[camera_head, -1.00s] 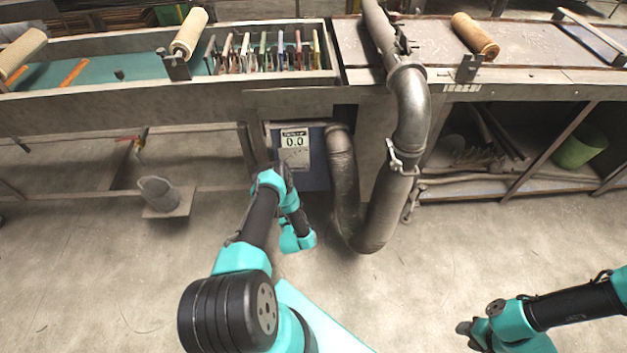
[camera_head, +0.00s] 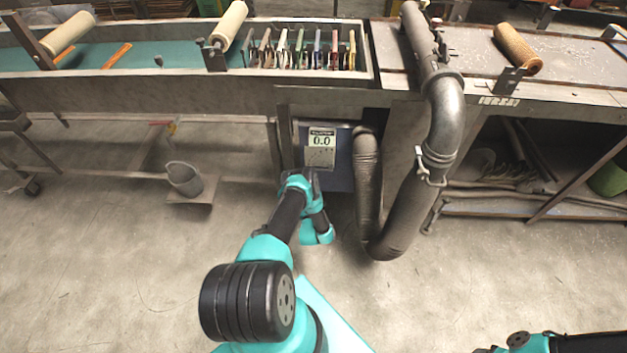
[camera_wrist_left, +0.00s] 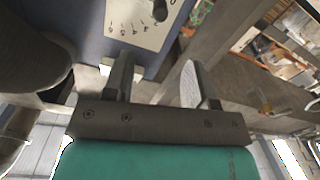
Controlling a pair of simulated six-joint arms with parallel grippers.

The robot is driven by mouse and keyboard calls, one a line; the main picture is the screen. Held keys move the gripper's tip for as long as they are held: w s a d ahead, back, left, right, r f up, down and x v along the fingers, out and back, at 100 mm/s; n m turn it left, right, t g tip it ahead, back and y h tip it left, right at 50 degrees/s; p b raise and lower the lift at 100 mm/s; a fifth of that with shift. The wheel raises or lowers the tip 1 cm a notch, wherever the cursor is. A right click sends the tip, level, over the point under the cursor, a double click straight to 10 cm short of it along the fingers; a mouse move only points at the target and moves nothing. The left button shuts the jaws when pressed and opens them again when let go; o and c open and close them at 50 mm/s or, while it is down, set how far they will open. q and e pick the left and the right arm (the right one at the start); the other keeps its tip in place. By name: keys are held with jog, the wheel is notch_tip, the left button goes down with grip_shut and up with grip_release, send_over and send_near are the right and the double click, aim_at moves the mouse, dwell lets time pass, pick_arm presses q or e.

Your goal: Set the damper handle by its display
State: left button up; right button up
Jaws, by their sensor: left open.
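The display (camera_head: 321,140) is on the front of a blue box below the bench and reads 0.0. In the left wrist view, the box's pale panel (camera_wrist_left: 130,22) carries a printed number scale and a dark knob-like part (camera_wrist_left: 160,9), cut by the top edge. I cannot tell if this part is the damper handle. My left gripper (camera_wrist_left: 157,85) is open and empty, its fingers pointing toward the box just below the panel. In the head view my left arm hides it. My right arm shows at the bottom right, its gripper outside the frame.
A thick grey pipe (camera_head: 447,115) with clamps bends down beside the box, joining a dark hose (camera_head: 367,185). Benches with rollers run along the back. A grey bucket (camera_head: 184,178) stands left on a low board. The front floor is clear.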

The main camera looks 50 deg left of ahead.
pick_arm(q)
jog(key=x, duration=1.3)
grip_shut()
dwell(0.4)
